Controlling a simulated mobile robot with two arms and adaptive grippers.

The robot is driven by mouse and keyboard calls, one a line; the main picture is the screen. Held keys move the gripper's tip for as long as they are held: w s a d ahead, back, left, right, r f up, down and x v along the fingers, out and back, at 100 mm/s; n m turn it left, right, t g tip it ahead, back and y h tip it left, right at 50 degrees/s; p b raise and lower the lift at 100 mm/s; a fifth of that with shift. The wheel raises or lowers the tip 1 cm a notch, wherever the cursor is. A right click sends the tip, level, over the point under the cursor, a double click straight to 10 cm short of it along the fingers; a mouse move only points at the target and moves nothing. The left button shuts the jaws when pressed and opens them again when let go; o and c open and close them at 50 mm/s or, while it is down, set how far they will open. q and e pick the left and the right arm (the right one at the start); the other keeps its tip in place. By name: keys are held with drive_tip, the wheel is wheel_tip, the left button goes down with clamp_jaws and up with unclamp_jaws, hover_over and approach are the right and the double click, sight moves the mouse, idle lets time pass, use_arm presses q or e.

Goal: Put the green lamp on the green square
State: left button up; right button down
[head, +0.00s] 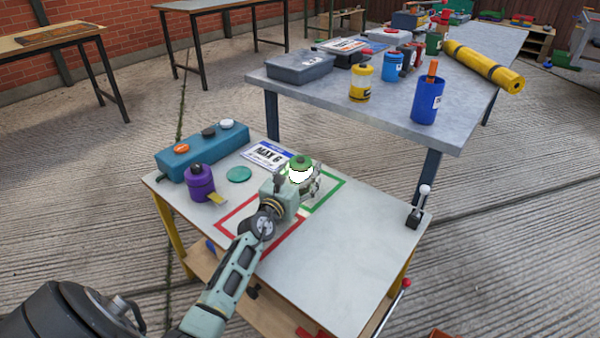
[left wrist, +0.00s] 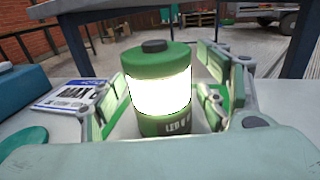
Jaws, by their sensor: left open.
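The green lamp (head: 301,174) has a green cap and base with a bright white glowing middle. It stands upright at the green square outline (head: 333,194) on the small table; the gripper hides much of its base. In the left wrist view the lamp (left wrist: 158,92) stands between the fingers. My left gripper (head: 300,188) is open, with fingers on both sides of the lamp and visible gaps beside it. A red square outline (head: 284,246) lies next to the green one, partly under my left arm. My right gripper is not in view.
A MAX 6 sign (head: 266,154), a teal button box (head: 202,150), a purple container (head: 200,183) and a green disc (head: 239,174) stand or lie left of the lamp. A joystick (head: 419,205) is at the right edge. The table's right front is clear.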

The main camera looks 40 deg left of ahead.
sight(296, 177)
use_arm(q)
drive_tip(key=shift+r, duration=0.2)
drive_tip(key=shift+s+f, duration=0.1)
drive_tip(key=shift+s, duration=0.15)
drive_tip(key=s, duration=0.1)
drive_tip(key=s+p, duration=0.1)
drive_tip(key=shift+s+d, duration=0.3)
drive_tip(key=shift+s, duration=0.05)
drive_tip(key=s, duration=0.5)
drive_tip(key=s+d+p, duration=0.1)
drive_tip(key=s, duration=0.1)
drive_tip(key=shift+s+d, duration=0.1)
drive_tip(key=shift+s, duration=0.1)
drive_tip(key=shift+s+d, duration=0.1)
drive_tip(key=shift+s, duration=0.5)
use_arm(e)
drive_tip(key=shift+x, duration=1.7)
